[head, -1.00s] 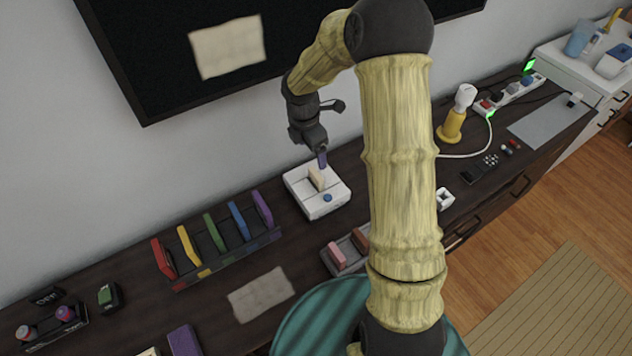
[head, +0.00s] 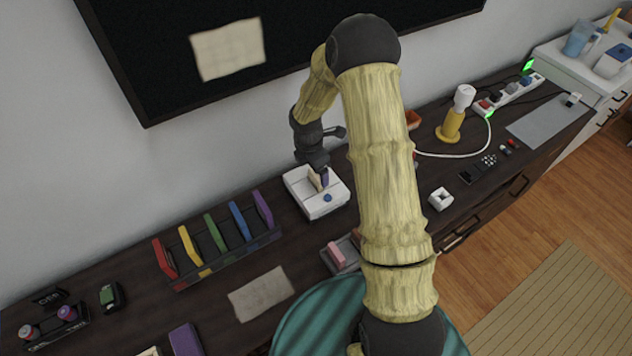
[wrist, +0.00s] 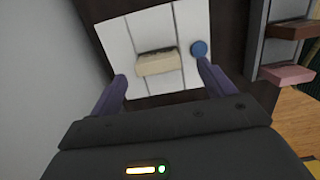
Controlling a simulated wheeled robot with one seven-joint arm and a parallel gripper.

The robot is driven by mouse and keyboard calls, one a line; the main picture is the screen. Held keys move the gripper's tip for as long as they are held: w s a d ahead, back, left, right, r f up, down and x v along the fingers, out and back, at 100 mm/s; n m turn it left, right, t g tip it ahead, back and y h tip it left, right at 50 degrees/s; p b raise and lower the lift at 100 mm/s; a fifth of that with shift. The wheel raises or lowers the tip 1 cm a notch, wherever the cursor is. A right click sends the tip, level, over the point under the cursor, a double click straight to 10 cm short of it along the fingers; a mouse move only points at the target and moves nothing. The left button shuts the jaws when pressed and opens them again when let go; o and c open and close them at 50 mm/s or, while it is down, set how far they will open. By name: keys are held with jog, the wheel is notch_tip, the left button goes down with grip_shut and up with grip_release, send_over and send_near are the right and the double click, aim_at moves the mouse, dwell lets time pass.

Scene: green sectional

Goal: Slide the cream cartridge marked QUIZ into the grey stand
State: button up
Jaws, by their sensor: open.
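A cream cartridge (head: 314,181) stands in the white console (head: 326,207) below the wall screen. It also shows in the wrist view (wrist: 156,63); no marking can be read on it. My gripper (head: 321,177) is over the console. In the wrist view my gripper (wrist: 163,72) is open, one purple finger toward each end of the cartridge, with gaps between. The grey stand (head: 352,249) is nearer me, partly behind my arm. It holds a pink cartridge (head: 336,254), and the wrist view shows a brown cartridge (wrist: 291,28) there too.
A dark rack (head: 225,252) of several coloured cartridges stands left of the console. A blue button (wrist: 199,48) is on the console beside the cartridge. A yellow-based lamp (head: 452,125) and white cable are to the right. A cloth (head: 262,293) lies in front.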

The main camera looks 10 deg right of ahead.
jog(key=f, duration=0.4)
jog(key=shift+w+d+p, duration=0.2)
jog(key=shift+d+p, duration=0.05)
jog(key=shift+p, duration=0.05)
jog(key=c, duration=1.1)
jog(key=shift+o, duration=0.2)
jog(key=shift+r, duration=0.15)
notch_tip(320, 180, up, 10)
jog(key=shift+f+b, duration=0.1)
jog(key=shift+b, duration=0.35)
